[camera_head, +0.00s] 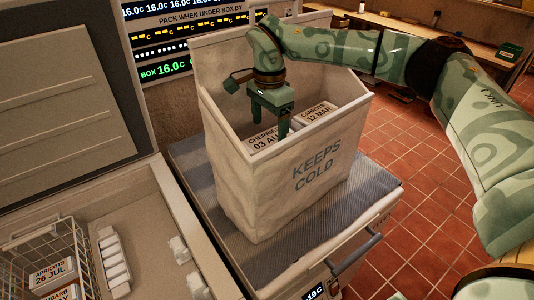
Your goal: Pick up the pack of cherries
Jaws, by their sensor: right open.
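The pack of cherries (261,141) is a pale pack labelled "CHERRIES 03 AU…" standing inside the "KEEPS COLD" bag (300,185). A carrots pack (318,112), labelled "12 MAR", sits beside it to the right. My right gripper (268,128) reaches down into the open bag at the cherries pack, fingers pointing down. It is open, and its fingers hide part of the label. I cannot tell whether the fingers touch the pack. My left gripper is not in view.
The bag stands on a blue-grey mat (380,190) over a unit with a handle. At the lower left an open chest freezer (150,215) holds a wire basket (22,240) with apricot packs (52,272) and white blocks (113,260). A display board (190,40) stands behind.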

